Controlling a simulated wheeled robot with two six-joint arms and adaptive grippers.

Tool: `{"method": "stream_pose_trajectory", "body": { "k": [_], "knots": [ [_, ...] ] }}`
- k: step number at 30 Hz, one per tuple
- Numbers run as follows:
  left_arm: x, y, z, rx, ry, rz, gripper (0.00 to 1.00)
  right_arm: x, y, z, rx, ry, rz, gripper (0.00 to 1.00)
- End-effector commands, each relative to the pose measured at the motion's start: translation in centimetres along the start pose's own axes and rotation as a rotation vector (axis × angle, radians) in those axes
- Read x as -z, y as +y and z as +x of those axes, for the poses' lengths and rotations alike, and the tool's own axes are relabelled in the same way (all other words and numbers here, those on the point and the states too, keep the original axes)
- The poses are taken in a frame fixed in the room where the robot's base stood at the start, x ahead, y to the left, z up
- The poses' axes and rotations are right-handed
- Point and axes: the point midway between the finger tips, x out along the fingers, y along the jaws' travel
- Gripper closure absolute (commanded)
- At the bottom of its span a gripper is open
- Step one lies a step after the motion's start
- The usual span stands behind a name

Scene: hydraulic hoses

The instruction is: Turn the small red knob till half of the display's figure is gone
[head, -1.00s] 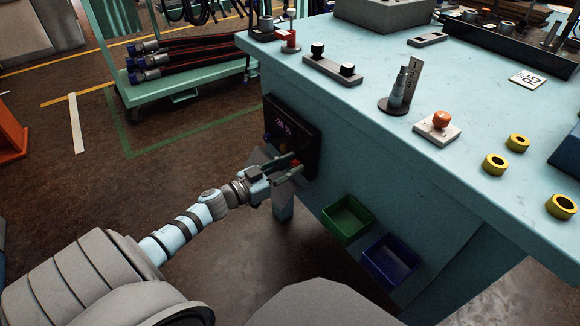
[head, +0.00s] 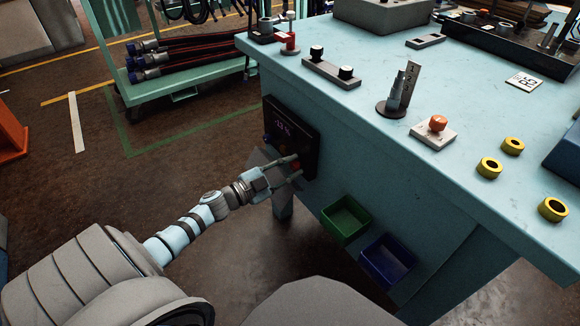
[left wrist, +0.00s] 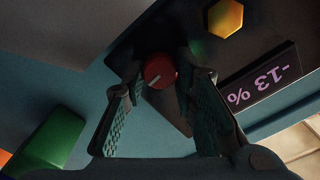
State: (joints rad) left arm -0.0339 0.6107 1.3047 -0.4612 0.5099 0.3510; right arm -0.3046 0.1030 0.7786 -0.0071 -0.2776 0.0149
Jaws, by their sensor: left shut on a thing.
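The small red knob (left wrist: 160,71) has a white pointer line and sits on a dark panel (head: 305,140) on the bench's side. My left gripper (head: 292,166) is at the panel. In the left wrist view its fingers (left wrist: 161,66) stand on either side of the red knob, shut on it. The lit display (left wrist: 262,79) appears turned over in the left wrist view and reads -13 %. In the head view the display (head: 284,130) is small and blurred. My right gripper is out of view.
A yellow hexagonal knob (left wrist: 225,18) is beside the red one, and a blue knob (head: 267,138) is farther left. Green (head: 347,220) and blue (head: 388,258) bins hang on the bench side to the right.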

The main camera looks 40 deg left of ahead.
Motion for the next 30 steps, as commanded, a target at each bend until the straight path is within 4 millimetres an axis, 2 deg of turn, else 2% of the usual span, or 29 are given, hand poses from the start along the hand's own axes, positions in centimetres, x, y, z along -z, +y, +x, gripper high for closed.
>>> {"method": "stream_pose_trajectory", "body": {
  "k": [13,30],
  "knots": [
    [-0.11,0.18,-0.04,-0.002,-0.002,0.294,1.0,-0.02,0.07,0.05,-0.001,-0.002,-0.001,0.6],
    [-0.12,0.21,-0.05,-0.002,-0.002,0.362,1.0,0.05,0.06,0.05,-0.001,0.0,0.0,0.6]
  ]
}}
